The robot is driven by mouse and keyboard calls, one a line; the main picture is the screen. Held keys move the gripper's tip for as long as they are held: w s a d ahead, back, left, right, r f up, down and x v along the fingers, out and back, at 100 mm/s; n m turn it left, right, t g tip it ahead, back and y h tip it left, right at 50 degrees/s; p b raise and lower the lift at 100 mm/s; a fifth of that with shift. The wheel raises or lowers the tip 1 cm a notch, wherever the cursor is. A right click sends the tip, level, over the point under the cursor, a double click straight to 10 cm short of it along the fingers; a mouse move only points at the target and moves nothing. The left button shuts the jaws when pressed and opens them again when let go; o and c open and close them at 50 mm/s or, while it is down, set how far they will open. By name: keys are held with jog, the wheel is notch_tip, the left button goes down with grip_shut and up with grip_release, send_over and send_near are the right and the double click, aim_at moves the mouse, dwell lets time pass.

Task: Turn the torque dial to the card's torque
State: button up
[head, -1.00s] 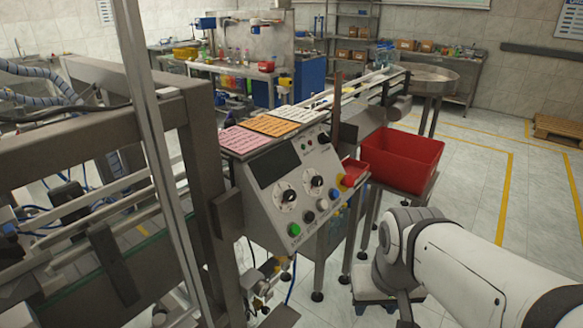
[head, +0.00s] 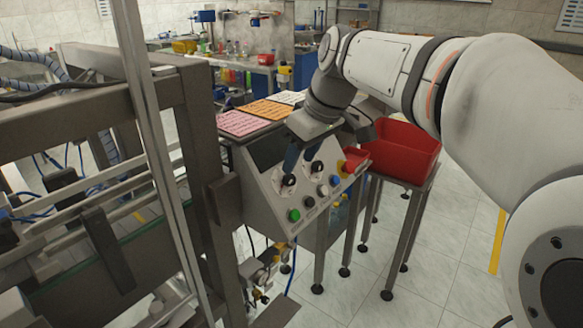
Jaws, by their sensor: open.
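The grey sloped control panel (head: 272,205) carries two black dials with pale scales, a left dial (head: 288,184) and a right dial (head: 313,169). Their lettering is too small to read, so I cannot tell which is the torque dial. A pink card (head: 243,123), an orange card (head: 269,109) and a white card (head: 289,97) lie on top of the panel; their text is unreadable. My gripper (head: 304,161) is open and points down just in front of the panel by the dials. I cannot tell whether it touches either dial. It hides part of the panel's dark screen.
Below the dials are a green button (head: 294,215), a blue button (head: 335,180) and other buttons. A red bin (head: 405,152) stands on a stand to the right. A steel machine frame (head: 203,150) with an upright post is at the left.

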aim_at(291, 177)
jog(key=x, duration=0.5)
jog(key=shift+f, duration=0.15)
jog(key=c, duration=0.9)
jog(key=shift+a, duration=0.15)
jog(key=shift+c, duration=0.5)
